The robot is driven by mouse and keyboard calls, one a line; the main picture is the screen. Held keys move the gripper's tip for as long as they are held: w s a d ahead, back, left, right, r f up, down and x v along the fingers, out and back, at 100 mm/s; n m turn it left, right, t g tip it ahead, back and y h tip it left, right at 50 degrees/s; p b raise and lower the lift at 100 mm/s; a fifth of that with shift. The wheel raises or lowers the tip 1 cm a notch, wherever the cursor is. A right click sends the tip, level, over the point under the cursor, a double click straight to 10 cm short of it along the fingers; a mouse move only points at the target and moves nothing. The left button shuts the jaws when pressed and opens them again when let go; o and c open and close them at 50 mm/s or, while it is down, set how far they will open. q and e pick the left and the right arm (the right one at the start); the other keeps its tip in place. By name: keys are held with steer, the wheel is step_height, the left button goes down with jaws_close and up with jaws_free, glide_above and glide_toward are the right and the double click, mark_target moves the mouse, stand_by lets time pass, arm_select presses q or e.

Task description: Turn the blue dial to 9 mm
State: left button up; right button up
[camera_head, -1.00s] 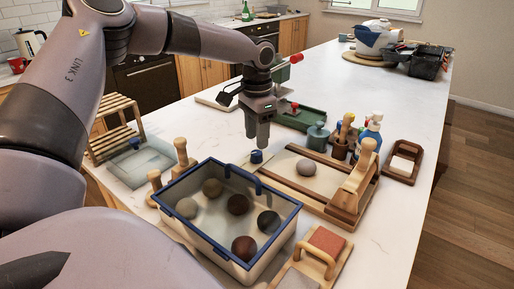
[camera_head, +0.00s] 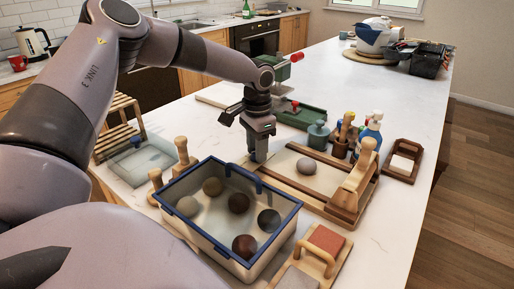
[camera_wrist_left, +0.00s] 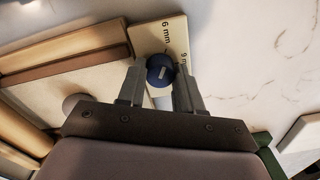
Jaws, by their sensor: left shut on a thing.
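The blue dial (camera_wrist_left: 160,68) sits on a pale plate (camera_wrist_left: 158,36) marked "6 mm" and "9 mm" in the wrist view. A light bar shows on the dial's top; which mark it points to I cannot tell. My left gripper (camera_wrist_left: 160,90) is shut on the dial, one finger on each side, and partly covers the "9 mm" mark. In the head view my left gripper (camera_head: 258,157) points down at the left end of the wooden slab frame (camera_head: 340,205) and hides the dial.
A blue-rimmed bin (camera_head: 228,258) of clay balls stands close in front of the gripper. A grey ball (camera_head: 307,167) lies on the slab. A green tray (camera_head: 300,118), a green jar (camera_head: 318,135) and bottles stand behind.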

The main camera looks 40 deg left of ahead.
arm_select(q)
steer(key=shift+m, duration=0.3)
steer(key=shift+m+b, duration=0.35)
steer(key=shift+m, duration=0.55)
steer(key=m, duration=0.2)
steer(key=shift+m, duration=0.3)
steer(key=m, duration=0.3)
steer(key=shift+m, duration=1.8)
steer(key=o, duration=0.8)
steer(key=shift+c, duration=0.2)
